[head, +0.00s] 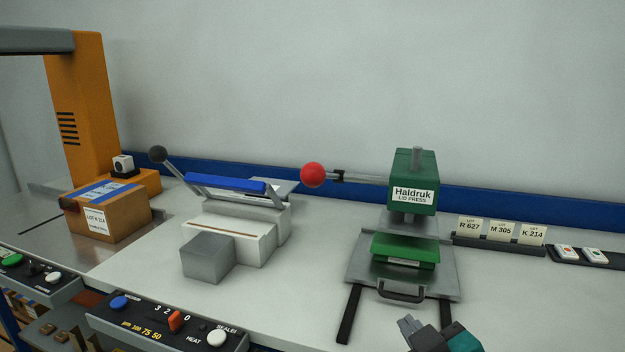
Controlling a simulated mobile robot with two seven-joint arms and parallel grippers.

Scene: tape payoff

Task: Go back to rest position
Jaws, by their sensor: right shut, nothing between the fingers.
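My right gripper (409,325) shows at the bottom edge, right of centre. It is shut and empty, with its fingertips pointing up and left. It is in front of the green lid press (415,172) and apart from it, near the press's front handle (401,293). My left gripper is not in view.
A heat sealer (235,228) with a blue bar stands at centre left. A taped carton (112,214) sits by the orange column (82,105). A control panel (165,325) runs along the front edge. Lot cards (500,231) stand at right.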

